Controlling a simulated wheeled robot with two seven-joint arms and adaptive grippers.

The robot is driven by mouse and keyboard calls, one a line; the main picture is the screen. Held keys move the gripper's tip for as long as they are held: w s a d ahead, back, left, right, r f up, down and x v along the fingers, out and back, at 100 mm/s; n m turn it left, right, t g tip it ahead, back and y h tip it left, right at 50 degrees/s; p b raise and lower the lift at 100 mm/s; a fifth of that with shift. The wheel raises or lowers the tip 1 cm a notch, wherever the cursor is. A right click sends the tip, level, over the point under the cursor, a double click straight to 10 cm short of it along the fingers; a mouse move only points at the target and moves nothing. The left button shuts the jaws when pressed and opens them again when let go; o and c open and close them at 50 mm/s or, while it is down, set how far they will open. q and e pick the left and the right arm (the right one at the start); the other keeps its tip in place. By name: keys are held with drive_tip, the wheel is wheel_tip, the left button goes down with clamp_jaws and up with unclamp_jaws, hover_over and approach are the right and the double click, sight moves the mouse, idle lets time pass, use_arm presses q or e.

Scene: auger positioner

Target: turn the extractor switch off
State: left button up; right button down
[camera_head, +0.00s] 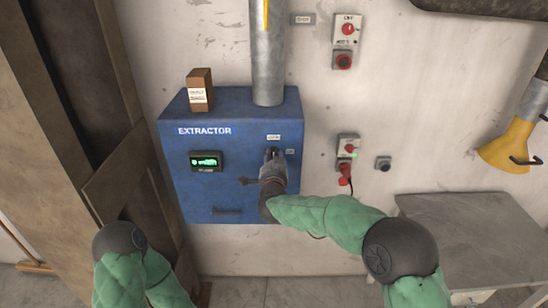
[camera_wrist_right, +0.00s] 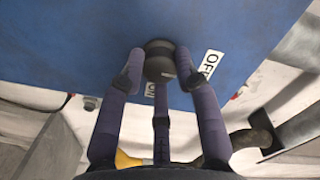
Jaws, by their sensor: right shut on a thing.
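The blue extractor box (camera_head: 225,192) hangs on the wall, with a lit green display (camera_head: 206,162) on its front. My right gripper (camera_head: 273,157) is at the box's upper right front, shut on the dark round switch knob (camera_wrist_right: 159,58). In the right wrist view, the fingers (camera_wrist_right: 160,70) stand on either side of the knob. A white OFF label (camera_wrist_right: 209,64) is right of the knob there, and another label is partly hidden behind the fingers. The knob's exact pointing direction cannot be told. My left arm shows at lower left, but its gripper is out of view.
A grey pipe (camera_head: 268,60) rises from the box top, beside a small brown carton (camera_head: 200,90). Red-knobbed wall switches (camera_head: 347,30) and a lower switch box (camera_head: 348,148) are to the right. A grey table (camera_head: 470,235) stands at lower right.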

drive_tip(key=shift+a+f, duration=0.15)
drive_tip(key=shift+f, duration=0.05)
idle(0.3)
drive_tip(key=c, duration=0.9)
unclamp_jaws()
drive_tip(key=shift+a, duration=0.1)
drive_tip(key=shift+r, duration=0.1)
drive_tip(key=s, duration=1.2)
drive_tip(key=shift+r, duration=0.2)
